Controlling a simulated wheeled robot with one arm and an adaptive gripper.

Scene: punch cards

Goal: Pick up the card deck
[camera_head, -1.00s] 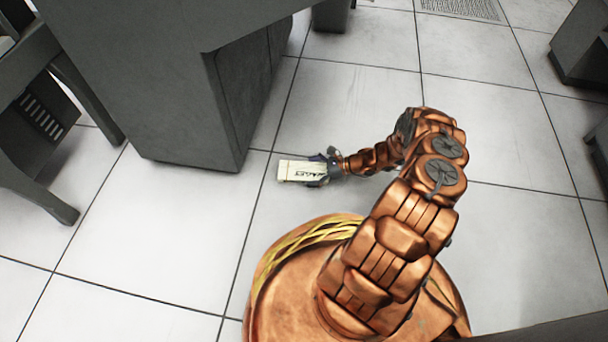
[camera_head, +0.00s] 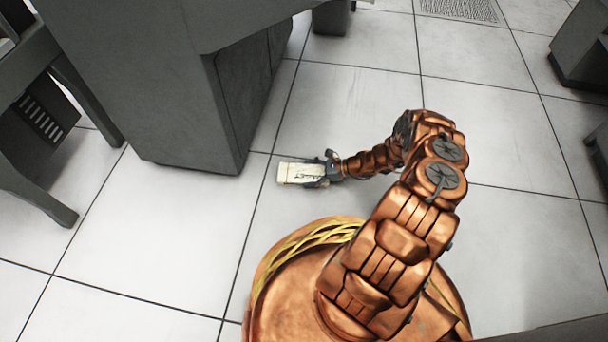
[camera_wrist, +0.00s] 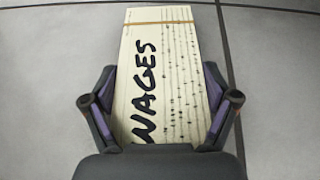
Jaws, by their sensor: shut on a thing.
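The card deck (camera_head: 298,173) is a cream block with a band near its far end, at the floor beside the grey cabinet in the head view. In the wrist view the deck (camera_wrist: 166,70) shows black lettering "WAGES" and rows of punched marks. My gripper (camera_head: 325,171) is at the deck's right end. In the wrist view my gripper (camera_wrist: 166,125) has one finger on each long side of the deck and is shut on it. The deck's near end is hidden behind the gripper body. I cannot tell whether the deck touches the floor.
A large grey cabinet (camera_head: 190,110) stands just left of and behind the deck. A grey desk (camera_head: 50,140) with legs is at the far left. Dark furniture (camera_head: 580,50) is at the upper right. The tiled floor (camera_head: 470,120) is clear to the right.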

